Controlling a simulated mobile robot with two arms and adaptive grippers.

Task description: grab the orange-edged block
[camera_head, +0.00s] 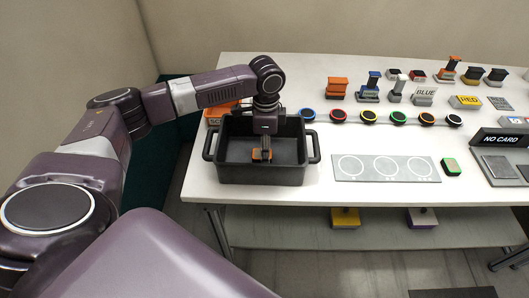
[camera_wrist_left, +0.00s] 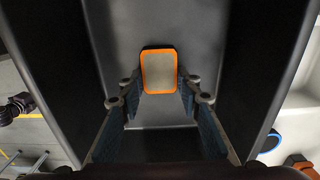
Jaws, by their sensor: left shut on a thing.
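The orange-edged block (camera_head: 257,155) is inside the black bin (camera_head: 312,147) on the white table. In the left wrist view the block (camera_wrist_left: 158,72) shows a grey face with an orange border, between the two fingers. My left gripper (camera_head: 263,150) reaches down into the bin from above and is shut on the block. The fingers also show in the left wrist view (camera_wrist_left: 160,90), one on each side of the block. I cannot tell whether the block touches the bin floor. My right gripper is not in view.
The bin's walls surround the left gripper closely. A row of coloured round buttons (camera_head: 368,116) and several small blocks stand behind. The table's front strip is clear.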

